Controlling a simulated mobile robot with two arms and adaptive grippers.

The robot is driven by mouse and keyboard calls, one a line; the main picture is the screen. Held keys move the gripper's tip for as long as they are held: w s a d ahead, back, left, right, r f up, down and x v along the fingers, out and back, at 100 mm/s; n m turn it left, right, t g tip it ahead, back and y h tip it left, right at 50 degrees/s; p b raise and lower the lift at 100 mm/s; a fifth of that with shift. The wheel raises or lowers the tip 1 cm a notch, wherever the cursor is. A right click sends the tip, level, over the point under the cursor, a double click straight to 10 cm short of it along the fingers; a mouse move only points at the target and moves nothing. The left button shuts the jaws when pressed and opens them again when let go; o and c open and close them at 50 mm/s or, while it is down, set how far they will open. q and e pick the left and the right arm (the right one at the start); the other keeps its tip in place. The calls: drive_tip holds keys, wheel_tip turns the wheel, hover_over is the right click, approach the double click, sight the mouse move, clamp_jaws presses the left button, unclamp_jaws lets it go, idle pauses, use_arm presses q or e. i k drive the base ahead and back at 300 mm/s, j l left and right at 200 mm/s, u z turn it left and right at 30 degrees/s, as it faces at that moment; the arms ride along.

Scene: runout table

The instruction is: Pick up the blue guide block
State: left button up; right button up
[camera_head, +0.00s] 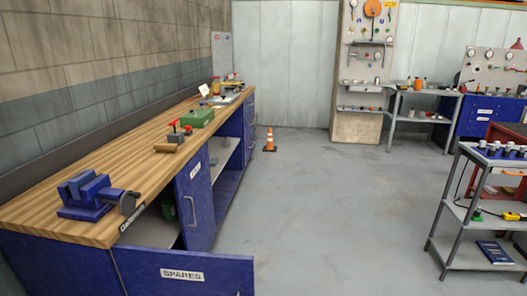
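I cannot make out a blue guide block for certain. The large blue thing at the near end of the wooden workbench (112,150) looks like a bench vise (90,194), with a grey front jaw and handle. Farther along the bench lies a small wooden piece with red and dark parts (178,137), and behind it a green box (198,118). Small items at the bench's far end are too small to tell. Neither of my grippers is in view.
Under the bench a drawer marked SPARES (182,276) and a blue cabinet door (195,202) stand open into the floor space. An orange cone (269,140) stands beyond. A grey trolley (468,214) with several small items is at the right. The middle floor is clear.

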sight(81, 179)
drive_tip(key=u, duration=1.25)
drive_tip(key=i+u, duration=0.3)
drive_tip(key=i, duration=0.85)
